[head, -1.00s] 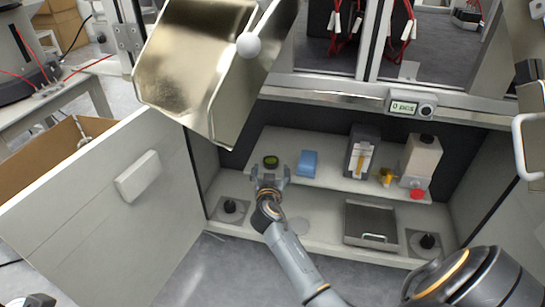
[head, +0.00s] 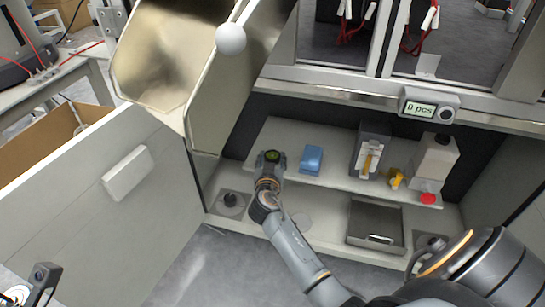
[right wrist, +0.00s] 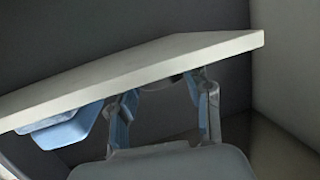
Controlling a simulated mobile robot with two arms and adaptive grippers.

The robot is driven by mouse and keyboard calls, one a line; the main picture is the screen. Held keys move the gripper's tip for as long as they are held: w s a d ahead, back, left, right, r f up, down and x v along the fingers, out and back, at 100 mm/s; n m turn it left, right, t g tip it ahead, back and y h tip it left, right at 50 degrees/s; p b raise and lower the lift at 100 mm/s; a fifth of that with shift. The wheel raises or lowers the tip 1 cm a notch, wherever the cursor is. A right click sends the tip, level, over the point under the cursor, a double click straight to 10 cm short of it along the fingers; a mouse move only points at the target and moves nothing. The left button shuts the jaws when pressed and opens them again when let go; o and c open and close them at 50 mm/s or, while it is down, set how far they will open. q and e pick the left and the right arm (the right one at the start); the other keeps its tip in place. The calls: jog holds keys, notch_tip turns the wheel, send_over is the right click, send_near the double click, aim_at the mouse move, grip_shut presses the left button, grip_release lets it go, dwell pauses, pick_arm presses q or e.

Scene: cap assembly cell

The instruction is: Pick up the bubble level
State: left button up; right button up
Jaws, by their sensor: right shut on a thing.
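The bubble level (head: 272,156) is a small round dark disc with a green centre. In the head view it is at the left end of the shelf in the open cabinet. My right gripper (head: 270,160) is shut on it, with a finger on each side. In the right wrist view, my right gripper (right wrist: 162,95) has its fingers close under the edge of the pale shelf board (right wrist: 150,68). The level is mostly hidden there.
A blue block (head: 312,159) stands just right of the level. A metal chute (head: 225,90) hangs above left. A grey tray (head: 375,219) lies below.

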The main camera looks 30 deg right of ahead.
jog(key=shift+c, duration=0.8)
jog(key=shift+r, duration=0.1)
